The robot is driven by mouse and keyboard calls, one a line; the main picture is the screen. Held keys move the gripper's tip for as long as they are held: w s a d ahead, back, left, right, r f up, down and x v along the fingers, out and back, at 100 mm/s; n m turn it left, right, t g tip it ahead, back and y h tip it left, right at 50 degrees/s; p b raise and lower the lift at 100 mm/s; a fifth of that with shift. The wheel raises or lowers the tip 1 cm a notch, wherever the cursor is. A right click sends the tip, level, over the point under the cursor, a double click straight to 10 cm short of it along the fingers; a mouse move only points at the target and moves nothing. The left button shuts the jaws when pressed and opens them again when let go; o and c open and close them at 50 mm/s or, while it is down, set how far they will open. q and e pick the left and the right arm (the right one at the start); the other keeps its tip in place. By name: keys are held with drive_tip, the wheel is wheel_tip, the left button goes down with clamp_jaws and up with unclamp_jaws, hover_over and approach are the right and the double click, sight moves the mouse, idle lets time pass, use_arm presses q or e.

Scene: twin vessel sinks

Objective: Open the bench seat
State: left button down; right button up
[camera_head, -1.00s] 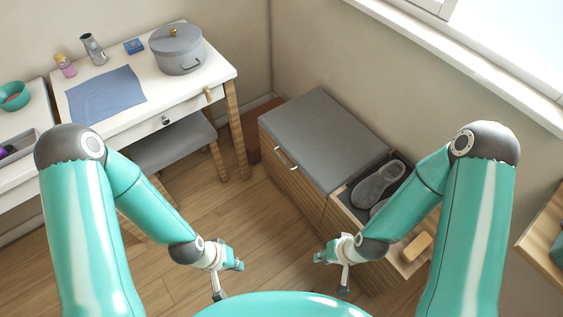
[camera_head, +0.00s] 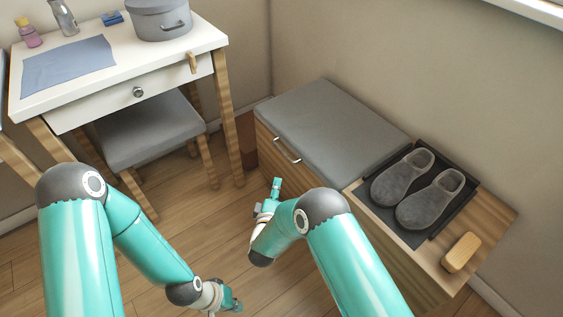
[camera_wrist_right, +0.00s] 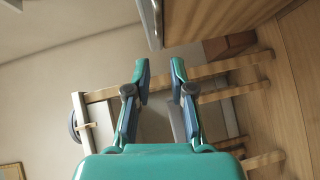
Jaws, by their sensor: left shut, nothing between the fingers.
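The bench seat is a grey cushioned lid (camera_head: 330,128), lying closed and flat on a wooden bench against the wall. A pale bar handle (camera_head: 287,151) is on the bench front below the lid. My right gripper (camera_head: 276,188) is in front of the bench, below the handle and apart from it. In the right wrist view its fingers (camera_wrist_right: 160,75) are spread with nothing between them. A wooden panel, probably the bench front (camera_wrist_right: 215,18), shows above them, with a grey metal bar at its left edge. My left gripper (camera_head: 232,302) is low over the floor, shut and empty.
Grey slippers (camera_head: 428,188) lie in a dark tray (camera_head: 462,215) on the bench's right part, near a wooden brush or block (camera_head: 461,252). A white table (camera_head: 125,75) with a pot and a grey stool (camera_head: 150,128) stand left.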

sight(283, 152)
drive_tip(key=shift+w+d+f+b, duration=0.4)
drive_tip(key=shift+w+b, duration=0.55)
drive_tip(key=shift+w, duration=1.8)
drive_tip(key=shift+w+d+f+b, duration=0.4)
drive_tip(key=shift+w+b, duration=0.55)
drive_tip(key=shift+w, duration=1.75)
drive_tip(key=shift+w+d+f+b, duration=0.4)
drive_tip(key=shift+w+b, duration=0.55)
drive_tip(key=shift+w, duration=1.8)
drive_tip(key=shift+c, duration=0.4)
clamp_jaws()
